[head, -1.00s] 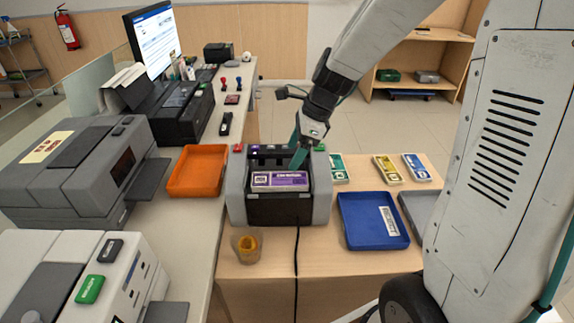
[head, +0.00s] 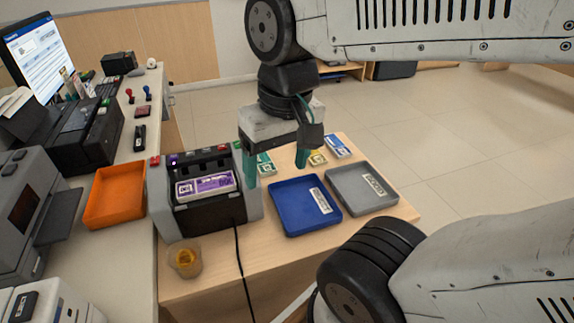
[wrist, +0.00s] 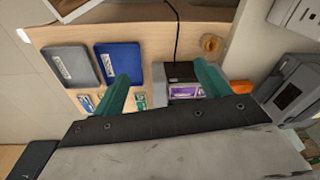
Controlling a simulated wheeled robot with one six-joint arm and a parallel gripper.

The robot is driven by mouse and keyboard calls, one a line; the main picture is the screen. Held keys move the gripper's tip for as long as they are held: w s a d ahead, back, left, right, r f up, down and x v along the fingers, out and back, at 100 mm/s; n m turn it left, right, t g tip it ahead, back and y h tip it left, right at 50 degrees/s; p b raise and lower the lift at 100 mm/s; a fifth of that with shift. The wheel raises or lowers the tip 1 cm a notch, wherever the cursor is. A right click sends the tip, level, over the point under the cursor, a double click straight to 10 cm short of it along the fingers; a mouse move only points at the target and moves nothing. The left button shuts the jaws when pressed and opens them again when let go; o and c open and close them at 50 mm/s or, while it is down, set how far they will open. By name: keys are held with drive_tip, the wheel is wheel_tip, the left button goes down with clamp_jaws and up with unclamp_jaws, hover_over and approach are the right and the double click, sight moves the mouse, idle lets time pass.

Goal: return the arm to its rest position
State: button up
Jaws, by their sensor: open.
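My gripper (head: 276,163) hangs in the head view with its two green fingers pointing down, wide apart with nothing between them. It is above the wooden counter, between the banknote machine and the blue tray as seen there. In the wrist view my gripper (wrist: 160,84) also shows its green fingers spread and empty. My arm rises from the gripper and bends off to the right of the head view. The grey and black machine (head: 205,215) holds a purple banknote bundle (head: 205,186).
A blue tray (head: 290,222) and a grey tray (head: 350,203) lie right of the machine. Banknote bundles (head: 335,147) lie behind them, partly hidden by my gripper. Open floor (head: 440,140) lies right.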

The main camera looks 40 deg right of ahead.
drive_tip(key=shift+s+d+n, duration=0.25)
drive_tip(key=shift+s+n, duration=0.65)
drive_tip(key=shift+s, duration=0.05)
